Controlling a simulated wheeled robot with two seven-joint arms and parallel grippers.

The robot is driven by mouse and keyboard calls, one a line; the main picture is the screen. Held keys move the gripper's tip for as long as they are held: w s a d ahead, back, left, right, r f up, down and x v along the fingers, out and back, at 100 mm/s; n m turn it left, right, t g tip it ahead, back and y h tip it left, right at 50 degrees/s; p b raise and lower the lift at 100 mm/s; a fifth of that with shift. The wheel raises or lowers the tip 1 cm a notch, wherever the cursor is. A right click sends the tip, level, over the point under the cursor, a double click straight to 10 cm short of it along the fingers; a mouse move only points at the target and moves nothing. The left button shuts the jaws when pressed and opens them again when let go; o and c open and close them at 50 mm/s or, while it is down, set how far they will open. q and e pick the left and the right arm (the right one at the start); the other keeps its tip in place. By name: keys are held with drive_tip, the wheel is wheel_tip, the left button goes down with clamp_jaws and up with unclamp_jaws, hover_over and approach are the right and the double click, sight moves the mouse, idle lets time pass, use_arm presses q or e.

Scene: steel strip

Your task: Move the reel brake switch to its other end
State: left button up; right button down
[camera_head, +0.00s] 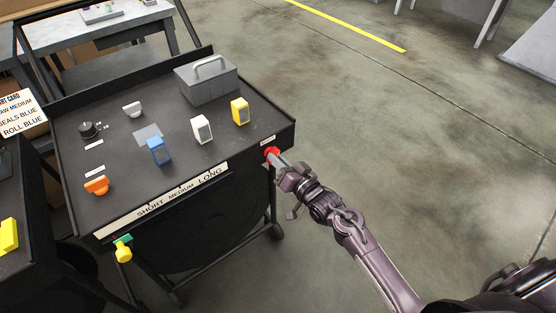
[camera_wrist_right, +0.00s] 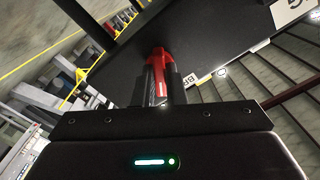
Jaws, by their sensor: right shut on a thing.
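The reel brake switch is a red handle (camera_head: 271,152) at the right front corner of the black cart (camera_head: 112,172), just below a small white label (camera_head: 268,141). My right gripper (camera_head: 279,160) reaches it from the lower right and is shut on it. In the right wrist view the red switch (camera_wrist_right: 159,62) stands between the two dark fingers (camera_wrist_right: 162,85), with its tip showing beyond them. The fingers hide part of it, and its exact end position is hard to tell. My left gripper is in neither view.
On the cart top stand a grey box with a handle (camera_head: 207,84), a yellow block (camera_head: 240,111), a white block (camera_head: 201,129), a blue block (camera_head: 159,151), an orange knob (camera_head: 97,185) and a black dial (camera_head: 90,130). Open floor (camera_head: 400,130) lies to the right.

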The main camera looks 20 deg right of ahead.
drive_tip(key=shift+n, duration=0.3)
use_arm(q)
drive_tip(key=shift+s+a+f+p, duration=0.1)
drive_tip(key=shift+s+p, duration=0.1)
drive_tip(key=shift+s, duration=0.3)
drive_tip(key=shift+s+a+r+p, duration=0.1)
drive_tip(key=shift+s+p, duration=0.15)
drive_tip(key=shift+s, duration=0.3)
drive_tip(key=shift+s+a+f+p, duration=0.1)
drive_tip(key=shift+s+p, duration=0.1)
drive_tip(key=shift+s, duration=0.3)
use_arm(e)
drive_tip(key=shift+n, duration=6.5)
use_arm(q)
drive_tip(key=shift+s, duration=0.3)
use_arm(e)
drive_tip(key=c, duration=1.5)
unclamp_jaws()
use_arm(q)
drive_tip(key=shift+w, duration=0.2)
